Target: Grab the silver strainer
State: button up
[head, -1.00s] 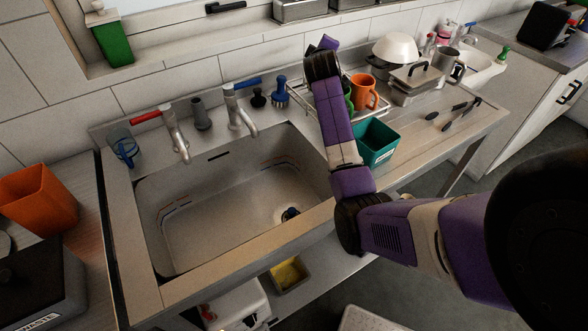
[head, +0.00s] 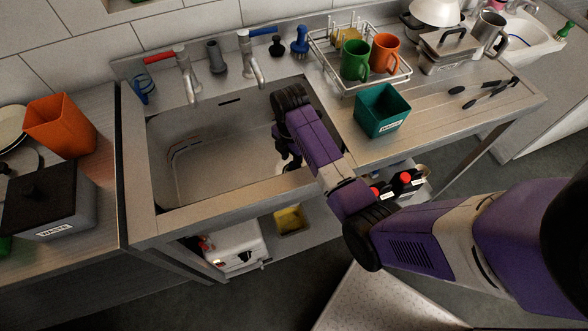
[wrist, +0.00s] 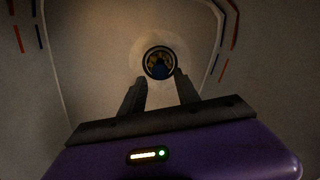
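My gripper (wrist: 160,88) reaches down into the steel sink (head: 195,150). In the wrist view its two dark fingers are apart with nothing between them. Beyond the fingertips, a round dark-rimmed fitting (wrist: 159,64) with blue and yellow inside sits at the drain in the sink floor, apart from the fingers. I cannot tell whether this is the silver strainer. In the head view my arm covers most of the drain area, and the gripper (head: 287,150) shows only partly.
Two taps stand behind the sink, one with a red handle (head: 161,58), one blue (head: 263,31). A dish rack (head: 390,83) with green (head: 355,60) and orange (head: 386,53) mugs and a teal bin (head: 382,112) stand to the right. An orange bin (head: 58,126) stands left.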

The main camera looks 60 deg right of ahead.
jog(key=shift+s+f, duration=0.1)
jog(key=shift+f, duration=2.2)
grip_shut()
notch_tip(320, 180, up, 20)
jog(key=p, duration=0.5)
